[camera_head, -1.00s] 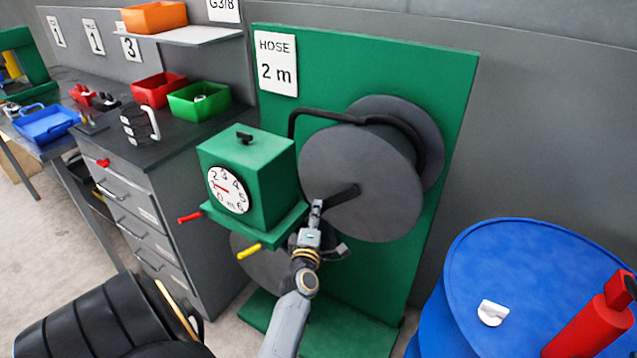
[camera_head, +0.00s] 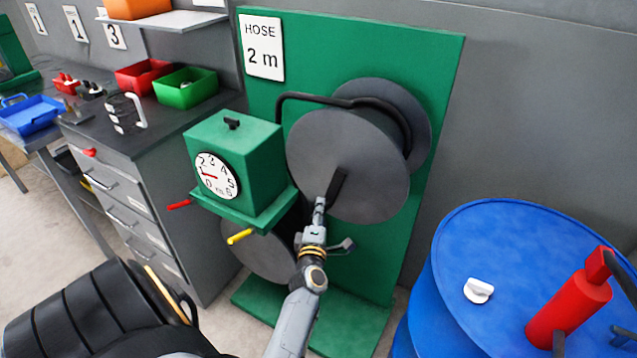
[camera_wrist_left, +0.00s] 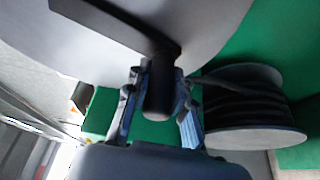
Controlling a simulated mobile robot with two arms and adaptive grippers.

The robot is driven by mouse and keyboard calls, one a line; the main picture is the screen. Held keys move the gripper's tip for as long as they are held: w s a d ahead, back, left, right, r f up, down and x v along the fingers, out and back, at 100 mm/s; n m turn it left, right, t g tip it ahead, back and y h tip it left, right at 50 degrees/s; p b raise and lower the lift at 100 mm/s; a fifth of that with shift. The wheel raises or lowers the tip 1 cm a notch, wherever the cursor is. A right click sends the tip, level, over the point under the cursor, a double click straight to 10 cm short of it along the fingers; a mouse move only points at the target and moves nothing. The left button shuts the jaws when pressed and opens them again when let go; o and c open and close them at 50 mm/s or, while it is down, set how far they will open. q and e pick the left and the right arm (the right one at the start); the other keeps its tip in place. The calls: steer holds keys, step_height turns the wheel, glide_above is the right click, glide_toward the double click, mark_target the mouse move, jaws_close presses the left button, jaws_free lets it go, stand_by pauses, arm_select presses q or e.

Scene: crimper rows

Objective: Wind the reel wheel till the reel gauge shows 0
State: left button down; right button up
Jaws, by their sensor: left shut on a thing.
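The reel wheel (camera_head: 325,145) is a large dark grey disc on a green stand. Its black crank arm (camera_head: 337,183) points down and slightly left from the hub. My left gripper (camera_head: 320,208) is at the crank's outer end. In the left wrist view its fingers (camera_wrist_left: 158,100) sit on both sides of the dark crank handle (camera_wrist_left: 159,78), shut on it. The reel gauge (camera_head: 216,175) is a white dial on a green box; its red needle points left, near the 1. My right gripper is out of view.
A HOSE 2 m sign (camera_head: 263,47) is on the green board. A blue drum (camera_head: 520,240) with a red pump (camera_head: 570,312) stands at the right. A grey drawer cabinet (camera_head: 150,215) stands left of the reel.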

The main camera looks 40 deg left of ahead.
arm_select(q)
steer(key=shift+d+f, duration=0.1)
steer(key=shift+f, duration=0.15)
steer(key=c, duration=1.2)
jaws_free()
steer(key=shift+o, duration=0.4)
steer(key=shift+r, duration=0.15)
